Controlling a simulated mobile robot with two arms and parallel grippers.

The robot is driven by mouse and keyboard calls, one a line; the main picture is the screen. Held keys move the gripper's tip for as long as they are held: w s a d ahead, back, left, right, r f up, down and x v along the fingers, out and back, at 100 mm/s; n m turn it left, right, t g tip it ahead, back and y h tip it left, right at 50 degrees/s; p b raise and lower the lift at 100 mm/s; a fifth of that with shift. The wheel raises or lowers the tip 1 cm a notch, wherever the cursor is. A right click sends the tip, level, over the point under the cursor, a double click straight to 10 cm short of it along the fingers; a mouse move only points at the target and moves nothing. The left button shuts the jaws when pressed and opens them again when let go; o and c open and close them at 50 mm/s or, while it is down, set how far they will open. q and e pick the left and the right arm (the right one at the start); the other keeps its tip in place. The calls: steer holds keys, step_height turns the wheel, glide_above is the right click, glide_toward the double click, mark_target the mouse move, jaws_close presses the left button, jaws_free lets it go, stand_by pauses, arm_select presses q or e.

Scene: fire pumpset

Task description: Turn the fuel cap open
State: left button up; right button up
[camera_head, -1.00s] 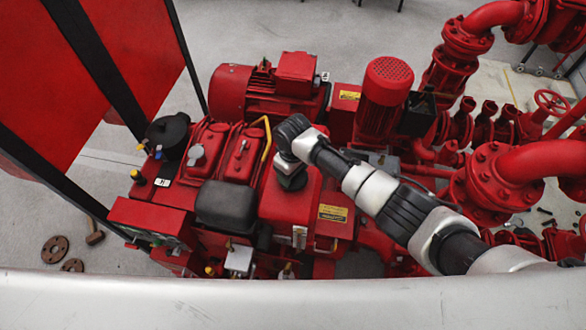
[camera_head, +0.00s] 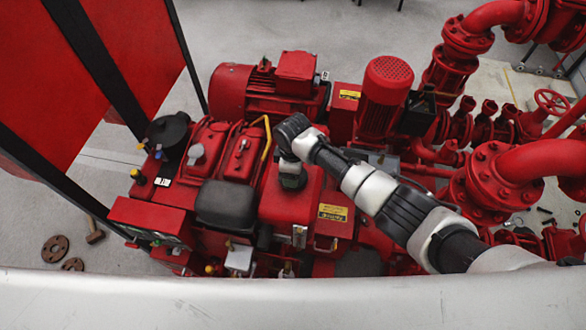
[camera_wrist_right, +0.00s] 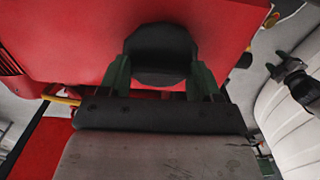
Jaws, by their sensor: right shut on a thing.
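The fuel cap (camera_wrist_right: 160,50) is a dark round cap on the red fuel tank (camera_wrist_right: 80,45), seen in the right wrist view. My right gripper (camera_wrist_right: 162,72) is shut on the cap, with one green-grey finger on each side of it. In the head view the red tank (camera_head: 285,208) sits in the middle of the pumpset. My right arm reaches in from the lower right, and its gripper (camera_head: 292,182) points down at the tank top. The cap is hidden there behind the wrist and gripper. My left gripper is not in view.
A yellow bent handle (camera_head: 267,137) stands close to the left of my right wrist. A red motor (camera_head: 385,90) and large red pipes (camera_head: 520,175) are behind and to the right. A black box-shaped cover (camera_head: 227,205) lies left of the tank.

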stand_by(0.3)
steer(key=o, duration=0.9)
steer(key=shift+r, duration=0.15)
step_height(320, 180, up, 11)
steer(key=shift+f+b, duration=0.2)
steer(key=shift+b, duration=0.3)
